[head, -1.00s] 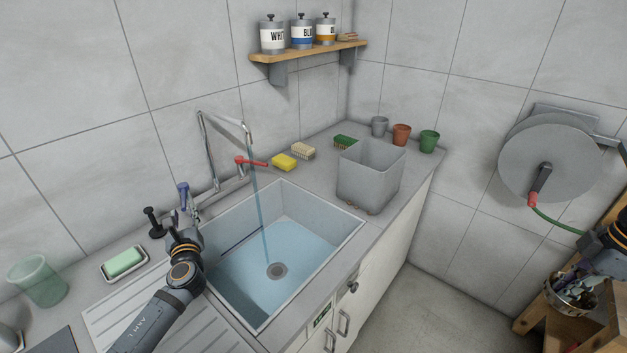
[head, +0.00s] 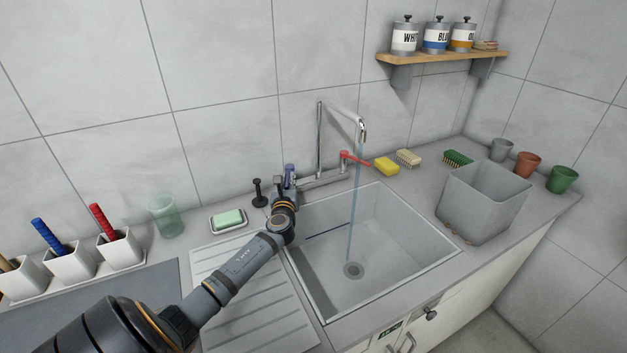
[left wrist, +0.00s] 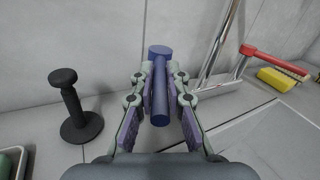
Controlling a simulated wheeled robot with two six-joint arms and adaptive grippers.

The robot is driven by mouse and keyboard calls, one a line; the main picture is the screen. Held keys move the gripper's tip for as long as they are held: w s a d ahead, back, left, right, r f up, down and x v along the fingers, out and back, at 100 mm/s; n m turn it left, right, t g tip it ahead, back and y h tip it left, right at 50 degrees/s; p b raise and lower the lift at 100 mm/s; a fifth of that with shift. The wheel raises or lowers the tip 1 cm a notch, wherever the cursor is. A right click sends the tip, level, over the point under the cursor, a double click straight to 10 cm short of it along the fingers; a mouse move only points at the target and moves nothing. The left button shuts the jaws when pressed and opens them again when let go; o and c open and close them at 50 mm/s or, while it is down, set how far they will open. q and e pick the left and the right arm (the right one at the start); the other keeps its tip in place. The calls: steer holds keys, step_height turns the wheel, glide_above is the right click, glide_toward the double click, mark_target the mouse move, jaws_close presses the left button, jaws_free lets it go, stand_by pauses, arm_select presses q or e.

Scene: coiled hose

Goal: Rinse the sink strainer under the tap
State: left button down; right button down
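The tap (head: 340,118) stands behind the sink (head: 385,235), with a red lever (head: 355,158) and a blue lever (head: 290,172). A thin stream of water (head: 355,205) falls from its spout into the sink. My left gripper (head: 284,190) is at the blue lever, which also shows in the left wrist view (left wrist: 159,85). Its fingers (left wrist: 160,110) are apart, one on each side of the lever. My right gripper is out of view.
A black knobbed piece (head: 258,193) and a soap dish (head: 229,222) stand left of my gripper. A yellow sponge (head: 387,166), brushes (head: 408,158) and a grey bin (head: 482,205) stand to the right. The drainboard (head: 240,290) is clear apart from my arm above it.

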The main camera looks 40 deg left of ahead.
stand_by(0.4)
arm_select(q)
steer(key=shift+s+a+m+t+h, duration=0.25)
steer(key=shift+m+t+h, duration=0.2)
steer(key=shift+h, duration=0.25)
steer(key=c, duration=1.3)
jaws_free()
steer(key=shift+c, duration=0.2)
steer(key=v, duration=1.2)
